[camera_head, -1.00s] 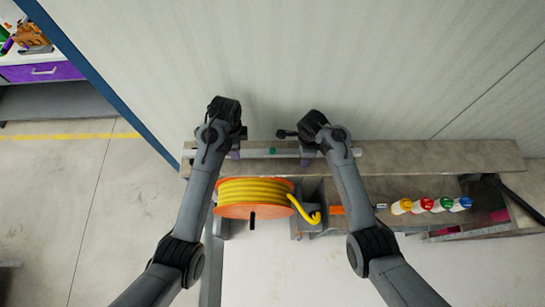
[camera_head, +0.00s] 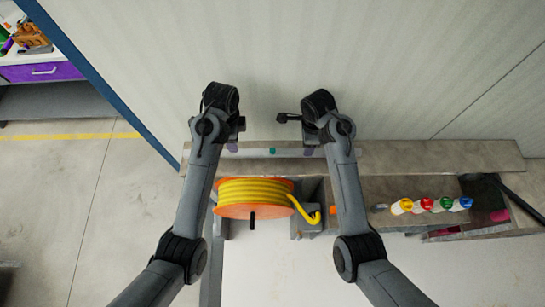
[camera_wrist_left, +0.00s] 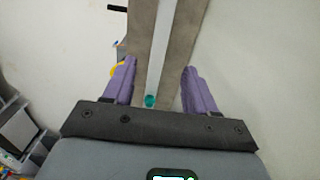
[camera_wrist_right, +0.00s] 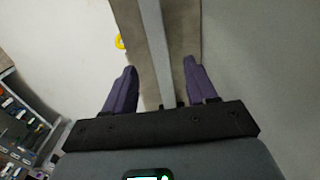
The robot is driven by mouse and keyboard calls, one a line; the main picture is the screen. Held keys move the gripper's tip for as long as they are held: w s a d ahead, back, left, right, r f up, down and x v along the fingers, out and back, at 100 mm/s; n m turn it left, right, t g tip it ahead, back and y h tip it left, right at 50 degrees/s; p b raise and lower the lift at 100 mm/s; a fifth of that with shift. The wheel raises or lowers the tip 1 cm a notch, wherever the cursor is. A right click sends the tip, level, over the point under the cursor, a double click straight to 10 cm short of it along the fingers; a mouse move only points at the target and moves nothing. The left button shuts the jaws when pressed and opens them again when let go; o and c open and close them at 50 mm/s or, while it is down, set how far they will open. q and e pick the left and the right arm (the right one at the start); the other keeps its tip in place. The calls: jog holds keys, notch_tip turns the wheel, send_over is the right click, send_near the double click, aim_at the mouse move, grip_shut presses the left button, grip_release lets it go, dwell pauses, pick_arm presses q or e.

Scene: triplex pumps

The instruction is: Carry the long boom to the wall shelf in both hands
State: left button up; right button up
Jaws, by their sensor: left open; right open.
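The long boom (camera_head: 288,153) is a pale grey bar with a teal spot near its middle. It lies lengthwise on the brown wall shelf (camera_head: 440,155). My left gripper (camera_head: 232,148) is open above the boom's left part; in the left wrist view its purple fingers (camera_wrist_left: 158,68) stand apart on either side of the boom (camera_wrist_left: 158,45). My right gripper (camera_head: 309,151) is open above the right part; in the right wrist view its fingers (camera_wrist_right: 160,66) are apart with the boom (camera_wrist_right: 153,45) running between them. Neither gripper appears to hold it.
An orange reel of yellow hose (camera_head: 253,198) stands in front of the shelf. Several bottles with coloured caps (camera_head: 430,205) stand to the right. The pale wall (camera_head: 330,60) rises behind the shelf. A bench with a purple drawer (camera_head: 40,71) is far left.

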jog(key=shift+r, duration=1.55)
